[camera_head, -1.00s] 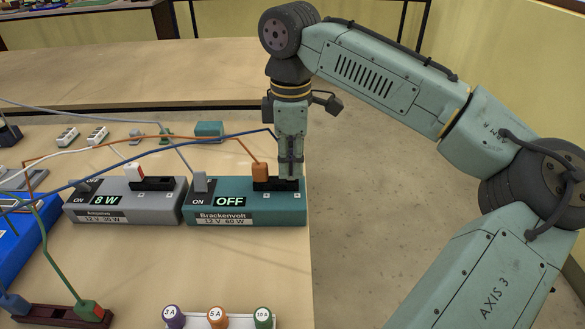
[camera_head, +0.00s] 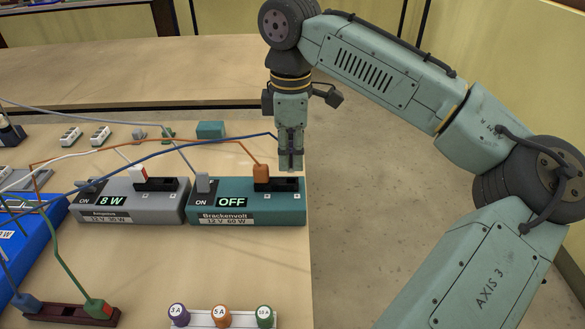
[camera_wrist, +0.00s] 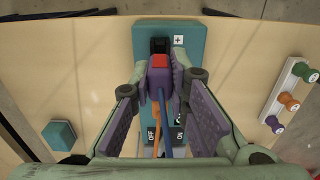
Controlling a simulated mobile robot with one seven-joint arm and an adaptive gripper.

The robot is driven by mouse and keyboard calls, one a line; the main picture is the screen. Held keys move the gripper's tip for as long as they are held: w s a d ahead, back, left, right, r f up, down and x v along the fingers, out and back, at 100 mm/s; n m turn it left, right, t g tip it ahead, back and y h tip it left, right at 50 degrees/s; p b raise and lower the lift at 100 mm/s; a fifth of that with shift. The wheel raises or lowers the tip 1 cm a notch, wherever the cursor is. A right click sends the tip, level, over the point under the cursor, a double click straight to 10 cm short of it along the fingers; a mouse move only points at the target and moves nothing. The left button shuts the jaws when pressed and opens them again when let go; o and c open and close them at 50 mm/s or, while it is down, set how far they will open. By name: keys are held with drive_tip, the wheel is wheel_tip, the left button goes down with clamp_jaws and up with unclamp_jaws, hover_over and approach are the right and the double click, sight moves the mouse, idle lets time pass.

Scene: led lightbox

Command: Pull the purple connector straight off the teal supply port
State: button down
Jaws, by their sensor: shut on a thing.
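The purple connector (camera_wrist: 160,82), with a red patch on top, is between my gripper's fingers in the wrist view. A blue cable runs back from it. In the head view my gripper (camera_head: 290,167) hides the connector. The gripper is shut on it and hangs just above the right end of the black port strip (camera_head: 283,185). That strip is on the teal supply box (camera_head: 262,214), which reads OFF. The right part of the strip looks bare in the head view. The wrist view also shows the teal box (camera_wrist: 140,42) beneath the connector.
An orange connector (camera_head: 261,173) stands in the same strip, close left of my gripper. A grey supply (camera_head: 130,213) reading 8 W sits to its left. Blue, orange and white cables cross the table. A fuse rack (camera_head: 200,322) is in front. The floor to the right is clear.

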sight(291, 150)
drive_tip(key=shift+r+p, duration=1.9)
drive_tip(key=shift+r, duration=0.2)
